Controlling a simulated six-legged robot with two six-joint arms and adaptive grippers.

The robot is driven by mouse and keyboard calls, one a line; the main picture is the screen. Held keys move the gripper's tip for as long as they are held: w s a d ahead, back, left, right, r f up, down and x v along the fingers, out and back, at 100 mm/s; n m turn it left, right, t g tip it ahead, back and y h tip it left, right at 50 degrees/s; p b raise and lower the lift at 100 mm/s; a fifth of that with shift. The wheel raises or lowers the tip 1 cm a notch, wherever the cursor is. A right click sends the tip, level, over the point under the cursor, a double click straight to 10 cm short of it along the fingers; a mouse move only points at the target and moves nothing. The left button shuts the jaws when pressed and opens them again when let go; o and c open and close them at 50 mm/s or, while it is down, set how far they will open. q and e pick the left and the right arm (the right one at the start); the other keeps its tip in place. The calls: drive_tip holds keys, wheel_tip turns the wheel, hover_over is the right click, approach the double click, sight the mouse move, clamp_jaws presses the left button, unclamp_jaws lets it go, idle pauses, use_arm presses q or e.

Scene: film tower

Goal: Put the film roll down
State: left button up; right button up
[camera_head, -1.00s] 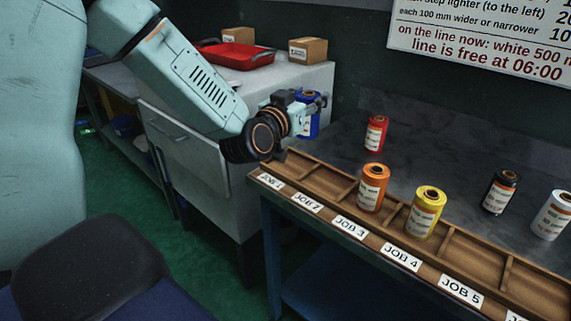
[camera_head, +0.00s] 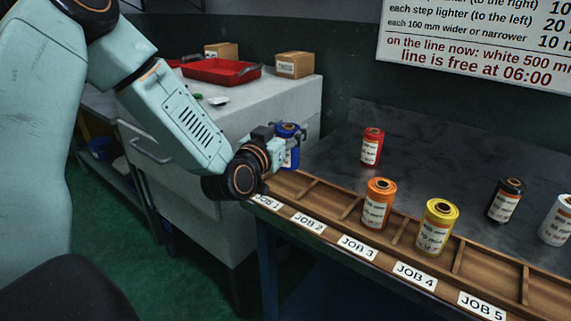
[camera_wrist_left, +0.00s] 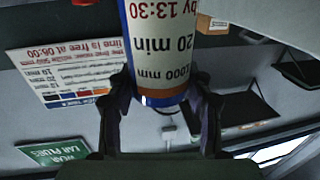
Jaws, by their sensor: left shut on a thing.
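A blue film roll (camera_head: 291,157) with a white label is upright in my left gripper (camera_head: 285,137), over the rack's left end near the JOB 1 label. It also shows in the left wrist view (camera_wrist_left: 165,45), between the fingers of the gripper (camera_wrist_left: 163,95). Whether its base touches the rack or bench, I cannot tell. The wooden rack (camera_head: 329,202) has divided compartments. An orange roll (camera_head: 376,208) stands in the compartment at JOB 3, and a yellow roll (camera_head: 436,230) in the one at JOB 4. My right gripper is not in view.
A red roll (camera_head: 372,147), a black roll (camera_head: 505,201) and a white roll (camera_head: 556,221) stand on the dark bench behind the rack. The compartment at JOB 2 looks empty. A pale cabinet (camera_head: 272,104) to the left holds a red tray (camera_head: 221,72) and cardboard boxes (camera_head: 295,65).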

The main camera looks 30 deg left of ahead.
sight(288, 152)
use_arm(q)
wheel_tip(288, 152, down, 5)
drive_tip(key=shift+f+b, duration=0.2)
drive_tip(key=shift+b, duration=0.8)
drive_tip(key=shift+w, duration=0.1)
drive_tip(key=shift+f, duration=0.15)
drive_tip(key=o, duration=1.3)
drive_tip(key=shift+c, duration=0.2)
